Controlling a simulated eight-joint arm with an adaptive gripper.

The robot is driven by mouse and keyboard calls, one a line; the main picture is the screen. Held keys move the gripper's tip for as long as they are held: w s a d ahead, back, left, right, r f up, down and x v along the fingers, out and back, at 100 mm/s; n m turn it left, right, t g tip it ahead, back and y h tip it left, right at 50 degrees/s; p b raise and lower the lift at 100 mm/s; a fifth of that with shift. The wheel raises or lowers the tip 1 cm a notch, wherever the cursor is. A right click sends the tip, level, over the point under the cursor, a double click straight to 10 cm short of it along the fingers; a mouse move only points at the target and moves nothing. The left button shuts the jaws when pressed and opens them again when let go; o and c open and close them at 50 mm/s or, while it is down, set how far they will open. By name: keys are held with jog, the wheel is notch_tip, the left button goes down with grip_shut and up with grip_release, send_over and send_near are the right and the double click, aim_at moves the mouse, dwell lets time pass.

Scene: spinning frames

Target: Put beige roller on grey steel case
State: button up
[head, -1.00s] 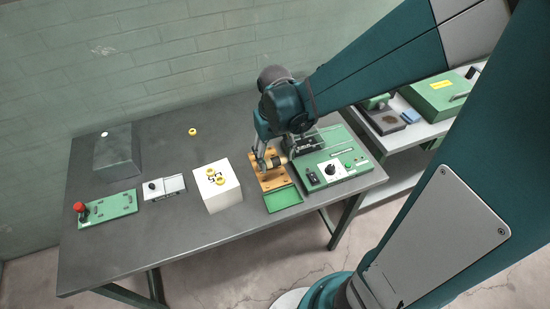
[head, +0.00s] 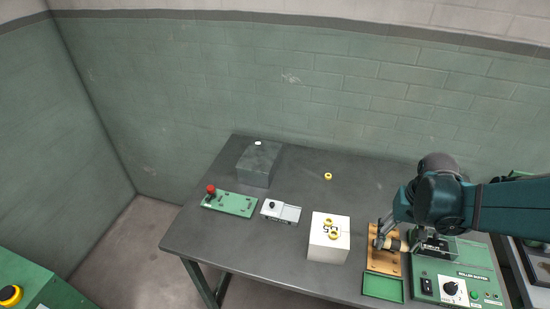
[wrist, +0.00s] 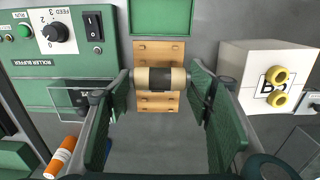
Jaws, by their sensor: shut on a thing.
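The beige roller (wrist: 179,77) has a dark band around its middle and lies crosswise in the wrist view. My gripper (wrist: 160,82) is shut on it, one finger at each end. In the head view my gripper (head: 391,240) and the roller (head: 402,245) are at the wooden rack (head: 383,263). I cannot tell whether the roller still touches the rack. The grey steel case (head: 259,165) is a dark box at the table's back left, with a small white disc on its top. My gripper is far to its right.
Between rack and case stand a white box (head: 322,249) with yellow rings and a small grey switch box (head: 283,212). A green panel with a red knob (head: 230,204) is front left of the case. A green roller buffer machine (head: 455,268) adjoins the rack. The back middle is mostly clear.

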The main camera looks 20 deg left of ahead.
jog(key=w+a+r+p, duration=0.2)
jog(key=w+a+r, duration=0.2)
jog(key=w+a, duration=0.75)
notch_tip(320, 180, up, 5)
jog(key=p, duration=0.5)
send_over(260, 154)
jog(key=shift+s+r, duration=0.15)
jog(key=shift+r, duration=0.05)
jog(key=shift+f, duration=3.1)
jog(key=shift+f, duration=0.15)
jog(key=shift+f, duration=1.75)
